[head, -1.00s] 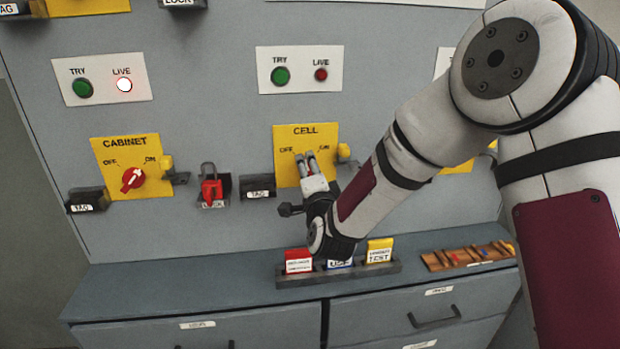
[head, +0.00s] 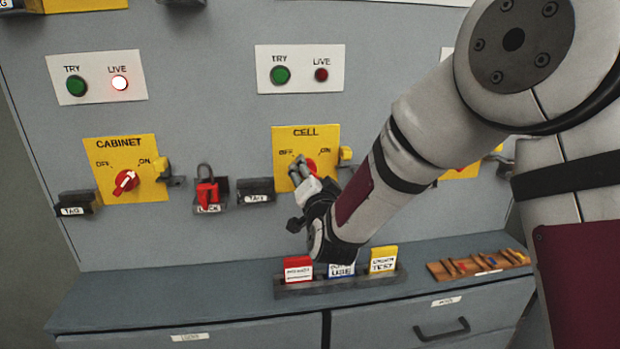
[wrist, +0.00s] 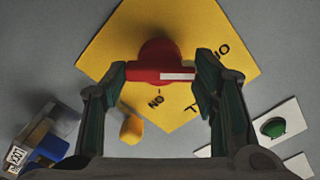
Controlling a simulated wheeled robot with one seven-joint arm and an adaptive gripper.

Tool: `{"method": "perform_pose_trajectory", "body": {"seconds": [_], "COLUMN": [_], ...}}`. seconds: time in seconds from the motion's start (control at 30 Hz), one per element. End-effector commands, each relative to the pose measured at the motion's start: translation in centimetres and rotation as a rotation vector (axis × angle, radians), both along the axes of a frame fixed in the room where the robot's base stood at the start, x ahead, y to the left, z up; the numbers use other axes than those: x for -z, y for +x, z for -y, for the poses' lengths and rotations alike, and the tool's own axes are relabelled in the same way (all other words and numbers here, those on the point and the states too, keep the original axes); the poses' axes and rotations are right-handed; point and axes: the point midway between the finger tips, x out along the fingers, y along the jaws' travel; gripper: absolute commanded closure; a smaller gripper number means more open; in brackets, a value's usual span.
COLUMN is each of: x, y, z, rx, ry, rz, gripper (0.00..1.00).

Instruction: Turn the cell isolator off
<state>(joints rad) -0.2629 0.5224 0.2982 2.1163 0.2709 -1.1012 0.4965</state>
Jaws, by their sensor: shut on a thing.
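The cell isolator is a red rotary knob (head: 311,167) on a yellow plate marked CELL (head: 332,132), with OFF at its upper left and ON at its upper right. My gripper (head: 297,168) is at the knob, its fingers hiding part of it. In the wrist view, the knob (wrist: 157,54) has a red bar with a white mark, and my gripper (wrist: 160,78) is shut on that bar, one finger at each end. Part of the plate's lettering is hidden by the right finger. The cell LIVE lamp (head: 321,75) is dark.
The cabinet isolator (head: 126,182) is at the left, its LIVE lamp (head: 119,83) lit. A red padlock (head: 207,193) hangs between the plates. Below my gripper, a holder of red, blue and yellow tags (head: 299,270) stands on the ledge. A yellow tab (head: 345,154) sits beside the cell plate.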

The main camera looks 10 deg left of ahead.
Motion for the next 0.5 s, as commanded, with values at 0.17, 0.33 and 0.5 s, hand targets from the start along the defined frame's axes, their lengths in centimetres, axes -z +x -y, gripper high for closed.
{"method": "perform_pose_trajectory", "body": {"seconds": [0.17,0.33,0.5], "x": [0.19,0.2,0.16], "y": [-0.07,-0.07,-0.06], "z": [-0.04,-0.04,-0.03], "rx": [-0.002,-0.002,-0.002], "ry": [-0.007,-0.007,-0.006], "rz": [-0.003,-0.003,-0.002], "gripper": [0.74,0.74,0.26]}}
